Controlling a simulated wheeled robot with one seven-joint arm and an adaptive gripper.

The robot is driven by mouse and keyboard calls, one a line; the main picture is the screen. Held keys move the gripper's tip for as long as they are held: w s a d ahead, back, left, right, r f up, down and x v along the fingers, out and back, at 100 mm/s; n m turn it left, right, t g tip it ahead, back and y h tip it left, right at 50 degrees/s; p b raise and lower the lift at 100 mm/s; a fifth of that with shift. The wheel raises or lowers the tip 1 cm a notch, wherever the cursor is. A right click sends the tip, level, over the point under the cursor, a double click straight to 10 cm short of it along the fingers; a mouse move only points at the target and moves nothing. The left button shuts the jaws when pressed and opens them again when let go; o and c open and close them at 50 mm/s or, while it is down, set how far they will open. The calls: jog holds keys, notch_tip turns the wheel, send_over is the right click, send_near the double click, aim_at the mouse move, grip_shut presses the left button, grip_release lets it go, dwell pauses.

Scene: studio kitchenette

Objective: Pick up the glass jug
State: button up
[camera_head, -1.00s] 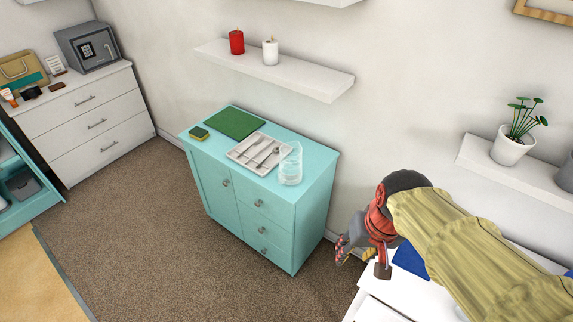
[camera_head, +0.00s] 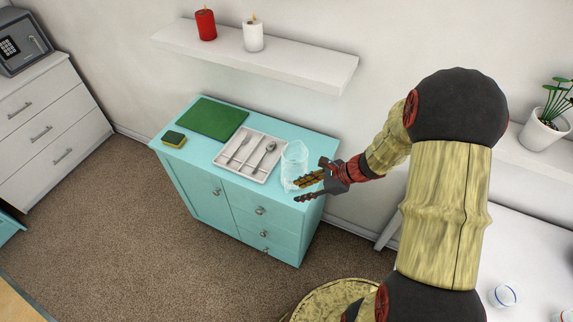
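The clear glass jug (camera_head: 292,160) stands upright on the right end of the teal cabinet top (camera_head: 315,148), beside the cutlery tray. My gripper (camera_head: 303,189) is at the jug's lower right side. Its two fingers are spread apart, one overlapping the jug's lower edge in the picture and one nearer the front. Nothing shows between the fingers. I cannot tell whether a finger touches the glass.
A white tray (camera_head: 229,167) with cutlery lies just left of the jug. A green board (camera_head: 215,118) and a sponge (camera_head: 173,138) lie further left. A wall shelf (camera_head: 300,66) with a red candle (camera_head: 205,25) and a white candle (camera_head: 253,36) hangs above.

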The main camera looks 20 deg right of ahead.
aim_at(286, 190)
jog(key=w+a+f, duration=0.1)
jog(key=w, duration=0.1)
jog(key=w+a+f+m+b, duration=0.1)
jog(key=w+f, duration=0.1)
jog(key=w+a+f+m+b, duration=0.1)
jog(key=w, duration=0.1)
jog(key=shift+a+f+t, duration=0.4)
jog(key=shift+c, duration=0.7)
grip_shut()
jog(key=shift+s, duration=0.1)
dwell(0.5)
jog(key=shift+r, duration=0.1)
